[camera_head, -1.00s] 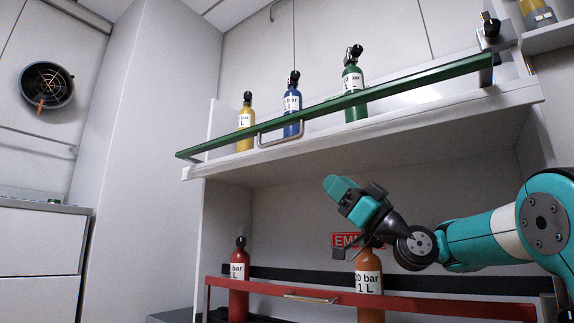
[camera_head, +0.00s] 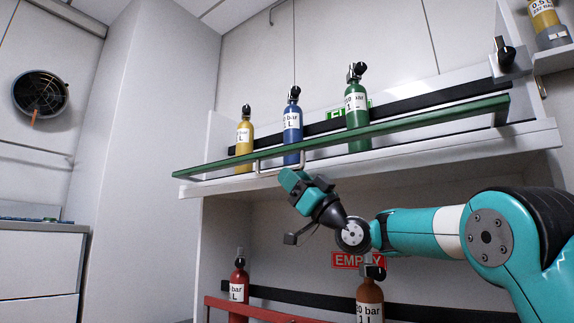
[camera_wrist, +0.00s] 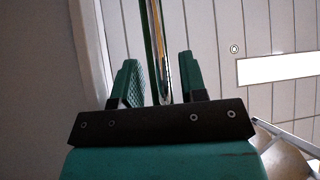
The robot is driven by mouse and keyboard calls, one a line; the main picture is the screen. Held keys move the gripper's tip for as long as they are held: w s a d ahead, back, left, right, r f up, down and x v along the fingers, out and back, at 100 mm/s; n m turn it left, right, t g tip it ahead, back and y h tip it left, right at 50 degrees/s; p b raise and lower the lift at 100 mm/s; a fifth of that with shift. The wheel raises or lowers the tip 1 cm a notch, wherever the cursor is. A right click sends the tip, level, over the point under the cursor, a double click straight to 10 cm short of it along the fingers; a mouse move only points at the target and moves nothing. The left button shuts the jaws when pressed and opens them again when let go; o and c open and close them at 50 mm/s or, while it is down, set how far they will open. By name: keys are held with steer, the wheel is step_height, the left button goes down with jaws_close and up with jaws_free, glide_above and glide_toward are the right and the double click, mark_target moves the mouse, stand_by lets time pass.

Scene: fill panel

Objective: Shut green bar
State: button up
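The long green bar (camera_head: 410,128) runs across the front of the upper shelf, its right end higher in the picture than its left. A metal loop handle (camera_head: 258,167) hangs from its left half. My gripper (camera_head: 287,178) is just below the bar at the right part of the handle and hides some of it. In the wrist view my gripper's fingers (camera_wrist: 160,82) are apart, with the thin metal handle (camera_wrist: 166,50) and the green bar's edge (camera_wrist: 147,35) seen between or beyond them. Whether they touch the handle cannot be told.
Yellow (camera_head: 244,140), blue (camera_head: 292,125) and green (camera_head: 356,115) bottles stand on the upper shelf (camera_head: 450,146) behind the bar. Below are a red bar (camera_head: 265,312), a red bottle (camera_head: 238,285) and an orange bottle (camera_head: 369,298). A cabinet (camera_head: 40,260) stands left.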

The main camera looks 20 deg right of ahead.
steer(key=shift+x, duration=1.35)
jaws_close()
steer(key=shift+r, duration=0.1)
